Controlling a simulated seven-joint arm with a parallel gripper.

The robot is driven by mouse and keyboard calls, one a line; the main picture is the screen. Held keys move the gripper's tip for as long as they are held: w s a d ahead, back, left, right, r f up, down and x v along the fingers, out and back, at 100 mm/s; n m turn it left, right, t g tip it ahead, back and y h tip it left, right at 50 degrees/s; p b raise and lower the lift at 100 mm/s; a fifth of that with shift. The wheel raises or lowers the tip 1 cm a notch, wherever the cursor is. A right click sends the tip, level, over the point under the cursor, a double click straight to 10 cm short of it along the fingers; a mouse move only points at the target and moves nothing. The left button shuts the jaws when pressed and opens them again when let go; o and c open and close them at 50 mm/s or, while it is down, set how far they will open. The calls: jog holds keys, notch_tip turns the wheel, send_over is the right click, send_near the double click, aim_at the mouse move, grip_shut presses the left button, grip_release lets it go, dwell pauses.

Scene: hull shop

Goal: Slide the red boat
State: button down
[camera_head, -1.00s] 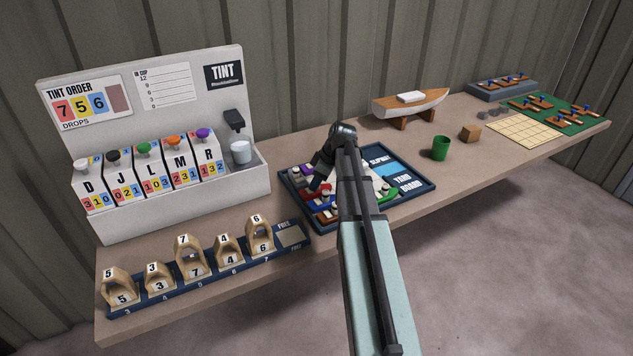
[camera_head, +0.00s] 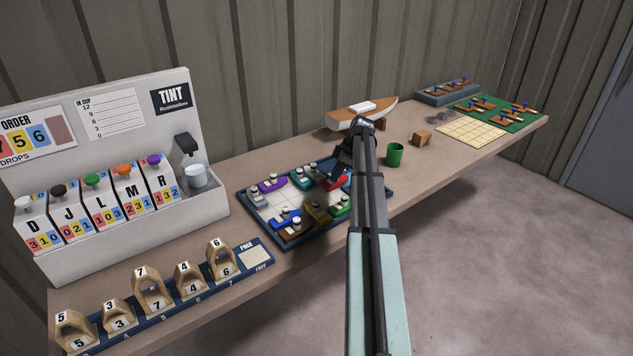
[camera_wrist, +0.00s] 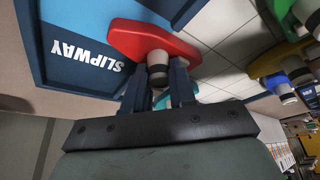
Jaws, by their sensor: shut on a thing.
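The red boat (camera_wrist: 150,38) lies on the puzzle tray's pale grid, its left end at the edge of the blue SLIPWAY panel (camera_wrist: 80,50) in the wrist view. My gripper (camera_wrist: 158,80) is shut on the boat's upright pale peg (camera_wrist: 158,68), one finger on each side. In the head view, my gripper (camera_head: 345,163) is at the right part of the tray (camera_head: 300,243); a bit of the red boat (camera_head: 340,182) shows beside it. My arm hides the slipway there.
Purple (camera_head: 271,184), blue (camera_head: 283,217), green (camera_head: 342,207) and other boats crowd the tray. A green cup (camera_head: 394,155), a wooden block (camera_head: 422,138) and a model boat (camera_head: 360,114) stand beyond it. The tint stand (camera_head: 130,170) is at left.

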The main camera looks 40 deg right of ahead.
jog(key=d, duration=0.6)
jog(key=shift+d, duration=0.15)
jog(key=c, duration=1)
grip_release()
jog(key=shift+o, duration=0.4)
jog(key=shift+r, duration=0.1)
jog(key=v, duration=1.3)
jog(key=shift+r, duration=0.25)
jog(key=shift+s, duration=0.15)
